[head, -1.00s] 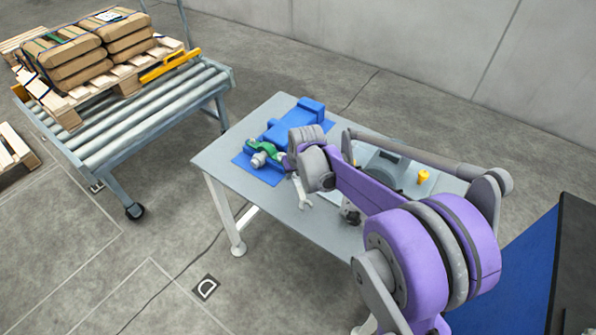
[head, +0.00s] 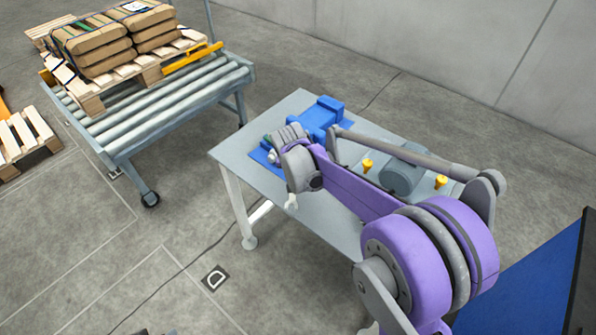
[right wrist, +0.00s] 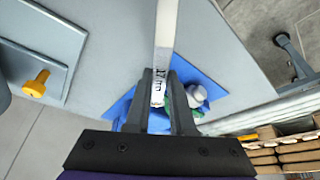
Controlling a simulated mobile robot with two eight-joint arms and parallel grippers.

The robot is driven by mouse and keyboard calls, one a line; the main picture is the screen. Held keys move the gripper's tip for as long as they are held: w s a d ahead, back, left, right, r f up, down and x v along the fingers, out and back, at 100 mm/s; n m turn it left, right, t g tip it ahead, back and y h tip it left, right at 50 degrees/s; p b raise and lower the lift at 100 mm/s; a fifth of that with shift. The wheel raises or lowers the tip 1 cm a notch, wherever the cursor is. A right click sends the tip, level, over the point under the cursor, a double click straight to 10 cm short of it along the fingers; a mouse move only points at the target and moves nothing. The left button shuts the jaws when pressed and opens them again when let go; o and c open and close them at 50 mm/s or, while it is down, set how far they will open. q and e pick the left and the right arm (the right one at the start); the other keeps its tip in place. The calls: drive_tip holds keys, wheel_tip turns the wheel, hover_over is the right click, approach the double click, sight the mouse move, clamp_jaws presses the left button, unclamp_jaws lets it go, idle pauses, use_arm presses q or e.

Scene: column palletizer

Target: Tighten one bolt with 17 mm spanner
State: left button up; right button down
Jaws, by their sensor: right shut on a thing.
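My right gripper (right wrist: 162,78) is shut on a pale grey spanner (right wrist: 166,30), whose handle bears a "17 mm" mark. In the right wrist view the spanner runs from between the black fingers to the top edge, where its far end is cut off. Beyond the fingers lies a green part with a round grey piece (right wrist: 196,95); I cannot single out the bolt. In the head view my wrist hides the gripper, and a pale spanner end (head: 291,202) shows below it. The blue fixture (head: 322,115) stands at the table's far side. My left gripper is not in view.
The grey table (head: 235,155) carries a blue mat (right wrist: 215,88), a dark grey cylinder (head: 404,172) and yellow knobs (head: 367,166), (head: 441,182). A roller conveyor (head: 150,120) with a loaded pallet (head: 120,82) stands at the left. Floor lies open between them.

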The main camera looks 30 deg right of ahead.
drive_tip(key=shift+r, duration=0.1)
drive_tip(key=shift+r+p, duration=1.25)
drive_tip(key=shift+r, duration=0.45)
drive_tip(key=shift+r+p, duration=1.65)
drive_tip(key=shift+r, duration=0.85)
